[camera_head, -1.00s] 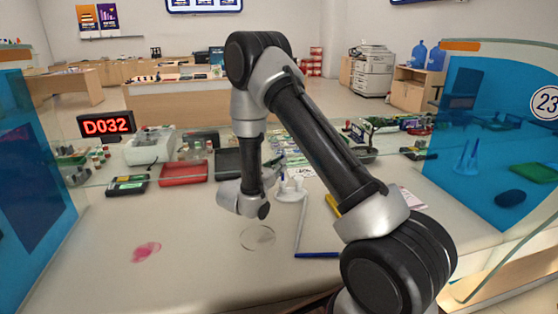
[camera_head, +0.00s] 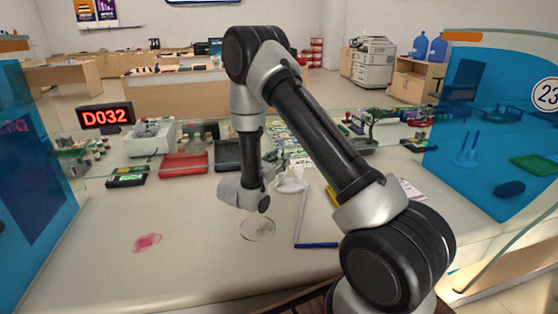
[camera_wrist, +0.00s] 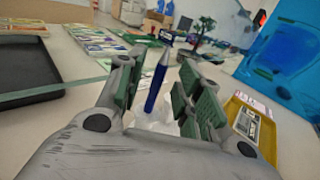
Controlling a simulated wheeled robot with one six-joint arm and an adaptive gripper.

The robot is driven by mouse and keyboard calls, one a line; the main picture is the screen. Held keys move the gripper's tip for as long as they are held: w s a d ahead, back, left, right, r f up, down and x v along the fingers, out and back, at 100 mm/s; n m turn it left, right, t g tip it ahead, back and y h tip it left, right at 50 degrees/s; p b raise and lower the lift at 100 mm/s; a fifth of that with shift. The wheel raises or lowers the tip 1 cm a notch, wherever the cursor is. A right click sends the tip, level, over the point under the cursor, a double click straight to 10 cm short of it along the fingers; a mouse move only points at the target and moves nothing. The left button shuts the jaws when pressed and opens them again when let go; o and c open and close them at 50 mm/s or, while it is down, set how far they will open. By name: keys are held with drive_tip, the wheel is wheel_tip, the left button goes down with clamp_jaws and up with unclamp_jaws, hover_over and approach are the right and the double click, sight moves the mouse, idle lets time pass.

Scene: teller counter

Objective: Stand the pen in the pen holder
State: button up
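A blue pen (camera_wrist: 158,80) stands nearly upright, leaning slightly, between my gripper's fingers in the wrist view. Its lower end goes down to a white object (camera_wrist: 158,117), seemingly the pen holder, mostly hidden by my gripper; I cannot see the pen's bottom end. My gripper (camera_wrist: 160,88) is open, with a gap between the pen and the pads on each side. In the head view, the white holder (camera_head: 291,182) stands on the counter just right of my gripper (camera_head: 275,163). The pen cannot be made out clearly there.
A red tray (camera_head: 183,166) and a dark tray (camera_head: 228,156) lie left of my arm. A clear round dish (camera_head: 258,229) and a pink stain (camera_head: 147,242) are nearer. A thin blue strip (camera_head: 317,245) lies in front.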

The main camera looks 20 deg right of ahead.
drive_tip(key=v, duration=1.2)
drive_tip(key=shift+f, duration=0.1)
idle(0.4)
